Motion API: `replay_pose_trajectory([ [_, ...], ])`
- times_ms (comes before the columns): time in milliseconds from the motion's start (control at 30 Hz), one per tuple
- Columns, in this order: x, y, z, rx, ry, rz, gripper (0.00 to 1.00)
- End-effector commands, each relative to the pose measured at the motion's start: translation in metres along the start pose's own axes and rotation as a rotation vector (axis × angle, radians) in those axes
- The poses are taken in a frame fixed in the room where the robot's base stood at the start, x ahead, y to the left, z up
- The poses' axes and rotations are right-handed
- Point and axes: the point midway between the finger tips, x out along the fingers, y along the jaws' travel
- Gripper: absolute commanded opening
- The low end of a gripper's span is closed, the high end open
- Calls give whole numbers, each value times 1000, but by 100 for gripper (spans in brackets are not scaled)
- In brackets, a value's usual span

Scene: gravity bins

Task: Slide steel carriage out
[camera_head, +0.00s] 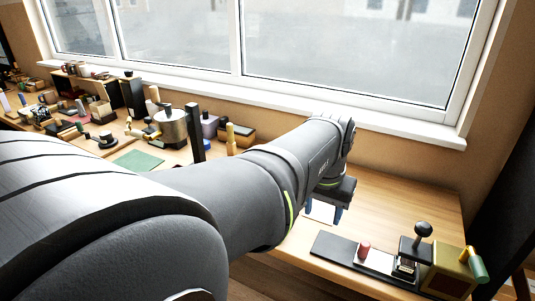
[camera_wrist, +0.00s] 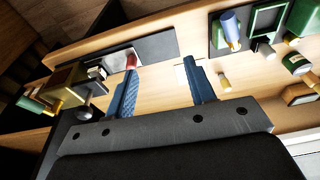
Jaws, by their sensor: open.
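The steel carriage appears to be the pale metal plate (camera_head: 379,262) with a red knob (camera_head: 364,249), on a long black base (camera_head: 335,249) at the front right of the bench. In the wrist view the plate (camera_wrist: 115,62) and its red knob (camera_wrist: 132,61) lie beyond my left finger. The plate's right end meets a black clamp-like block (camera_head: 411,250) with a ball-topped lever (camera_head: 423,230). My gripper (camera_head: 323,211) is open, its blue fingers apart, behind and left of the knob. In the wrist view my gripper (camera_wrist: 160,67) holds nothing.
An olive box (camera_head: 447,274) with a green-ended handle (camera_head: 477,266) stands at the base's right end. A white card (camera_head: 319,212) lies near my fingers. Bare wood (camera_head: 395,205) lies behind the base. A metal pot (camera_head: 172,127) and several items stand left.

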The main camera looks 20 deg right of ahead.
Motion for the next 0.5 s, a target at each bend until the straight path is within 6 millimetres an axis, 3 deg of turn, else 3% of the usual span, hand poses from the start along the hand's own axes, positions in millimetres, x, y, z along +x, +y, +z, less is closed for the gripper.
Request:
replay_pose_trajectory([
  [33,4,11,-18,32,-25,6,50],
  [200,17,48,-66,121,-93,18,50],
  [333,30,77,-95,180,-138,23,50],
  [500,42,101,-114,226,-173,25,50],
])
